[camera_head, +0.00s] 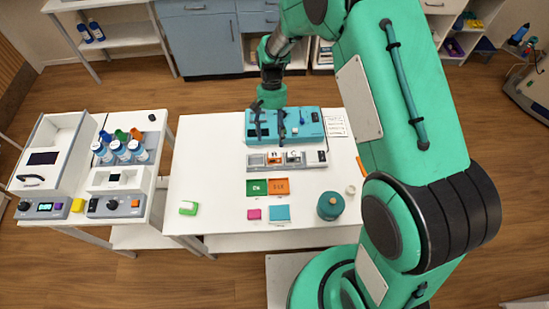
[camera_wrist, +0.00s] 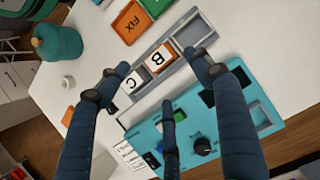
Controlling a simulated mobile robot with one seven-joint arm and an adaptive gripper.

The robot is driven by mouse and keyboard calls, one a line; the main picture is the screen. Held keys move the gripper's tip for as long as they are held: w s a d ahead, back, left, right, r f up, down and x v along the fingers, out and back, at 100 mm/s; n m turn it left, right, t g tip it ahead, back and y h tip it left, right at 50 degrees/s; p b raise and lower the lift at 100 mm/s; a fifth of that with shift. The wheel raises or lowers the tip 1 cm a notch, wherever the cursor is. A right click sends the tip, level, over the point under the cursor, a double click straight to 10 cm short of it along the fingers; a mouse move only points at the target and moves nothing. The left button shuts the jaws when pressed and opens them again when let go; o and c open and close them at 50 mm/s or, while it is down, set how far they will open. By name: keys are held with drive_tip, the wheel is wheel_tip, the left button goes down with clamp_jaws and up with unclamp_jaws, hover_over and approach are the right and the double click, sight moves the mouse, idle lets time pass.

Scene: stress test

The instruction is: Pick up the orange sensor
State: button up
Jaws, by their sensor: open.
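The likely orange sensor is an orange block with a white face marked B (camera_head: 274,158). It sits in the middle of a grey rack (camera_head: 313,160) on the white table, beside a pale block marked C (camera_head: 293,157). My gripper (camera_head: 269,128) is over the teal device behind the rack, fingers apart and pointing down. In the wrist view the B block (camera_wrist: 157,59) appears between the open fingertips (camera_wrist: 156,62), with nothing held. The wrist view does not show clearly how high the fingers are above it.
The teal device (camera_head: 312,124) with knobs stands directly behind the rack. In front are a green tray (camera_head: 257,188) and an orange FIX tray (camera_head: 278,187). A teal bottle (camera_head: 330,206) stands at the front right. The table's left part is mostly clear.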

sight(274, 154)
drive_tip(key=shift+x, duration=1.4)
drive_tip(key=shift+b+x, duration=0.55)
drive_tip(key=shift+x, duration=2.05)
drive_tip(key=shift+s+d, duration=0.1)
drive_tip(key=shift+c, duration=0.5)
drive_tip(key=c, duration=1.3)
